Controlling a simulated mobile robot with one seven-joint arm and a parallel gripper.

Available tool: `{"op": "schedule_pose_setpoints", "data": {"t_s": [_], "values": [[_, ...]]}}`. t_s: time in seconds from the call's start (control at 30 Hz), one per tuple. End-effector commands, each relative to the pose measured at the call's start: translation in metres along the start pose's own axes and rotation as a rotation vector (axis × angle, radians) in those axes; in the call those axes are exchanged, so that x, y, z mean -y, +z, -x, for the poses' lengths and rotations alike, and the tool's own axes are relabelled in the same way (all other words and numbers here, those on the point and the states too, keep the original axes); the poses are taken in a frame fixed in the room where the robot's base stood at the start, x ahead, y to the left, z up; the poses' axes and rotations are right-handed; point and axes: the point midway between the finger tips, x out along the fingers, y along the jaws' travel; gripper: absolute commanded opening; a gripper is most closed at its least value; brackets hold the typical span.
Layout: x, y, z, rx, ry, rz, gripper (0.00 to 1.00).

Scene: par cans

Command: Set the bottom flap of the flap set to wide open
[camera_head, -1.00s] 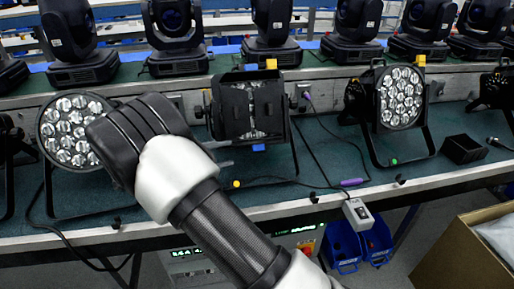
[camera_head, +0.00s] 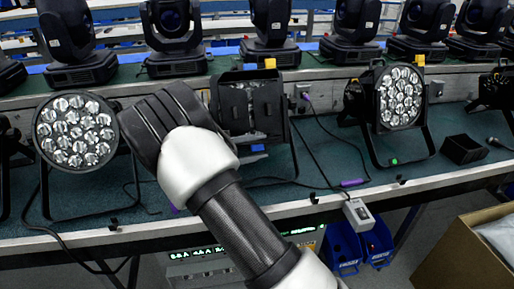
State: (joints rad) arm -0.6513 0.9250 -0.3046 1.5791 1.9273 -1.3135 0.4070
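The flap set (camera_head: 237,103) is a group of black flaps on the front of the middle par can, on the bench. A yellow tab (camera_head: 270,63) shows at its top and a blue tab (camera_head: 258,148) at its bottom edge. The side flaps cover most of the lens, with a thin strip showing between them. The bottom flap cannot be clearly made out. My gripper (camera_head: 160,122) is the black end of my arm, in front and left of the flap set, overlapping its lower left in the picture. Its fingertips are hidden, so contact and opening cannot be told.
A par can with bare lenses (camera_head: 76,131) stands left of my gripper, another (camera_head: 399,97) to the right. Moving-head lights (camera_head: 270,30) line the back. Cables and a purple connector (camera_head: 352,183) lie on the green bench top. A cardboard box (camera_head: 462,250) stands front right.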

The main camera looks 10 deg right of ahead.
Motion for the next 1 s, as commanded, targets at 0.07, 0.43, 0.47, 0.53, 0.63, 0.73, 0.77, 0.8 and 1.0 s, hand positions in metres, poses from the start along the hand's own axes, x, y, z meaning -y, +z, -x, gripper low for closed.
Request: {"op": "schedule_pose_setpoints", "data": {"t_s": [0.07, 0.43, 0.47, 0.53, 0.63, 0.73, 0.77, 0.8, 1.0], "values": [[0.000, 0.000, 0.000, 0.000, 0.000, 0.000, 0.28], [-0.009, 0.003, -0.001, -0.002, -0.017, -0.038, 0.00], [-0.011, 0.004, -0.001, -0.002, -0.025, -0.058, 0.00], [-0.017, 0.007, -0.002, -0.001, -0.050, -0.118, 0.00], [-0.022, 0.009, -0.003, -0.001, -0.088, -0.210, 0.00], [-0.025, 0.010, -0.004, -0.002, -0.122, -0.291, 0.00], [-0.025, 0.011, -0.004, -0.002, -0.131, -0.313, 0.00], [-0.025, 0.011, -0.004, -0.001, -0.140, -0.338, 0.00], [-0.022, 0.010, -0.004, 0.000, -0.159, -0.384, 0.00]]}}
